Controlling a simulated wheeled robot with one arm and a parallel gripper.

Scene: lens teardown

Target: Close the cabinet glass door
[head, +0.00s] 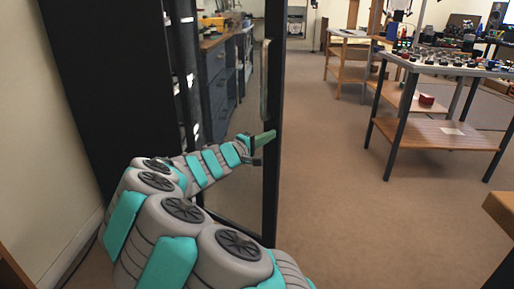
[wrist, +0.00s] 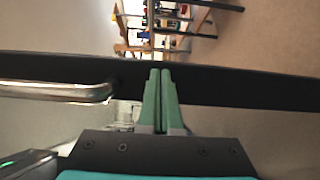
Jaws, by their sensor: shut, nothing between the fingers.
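The cabinet (head: 95,75) is tall and black at the left of the head view. Its glass door (head: 232,195) stands open, its black edge frame (head: 271,190) upright near the picture's middle. A metal handle (head: 264,82) is on this frame, above my gripper (head: 268,136). In the wrist view the door frame (wrist: 235,86) crosses the picture as a dark band, with the handle (wrist: 55,91) to the left. My gripper (wrist: 160,72) is shut and empty, its green fingertips overlapping the frame. I cannot tell whether they touch it.
A wooden-shelved table (head: 440,132) with small parts on top stands at the right, with another table (head: 346,70) behind it. A wooden edge (head: 500,208) is close at lower right. The carpet (head: 345,225) between door and tables is clear.

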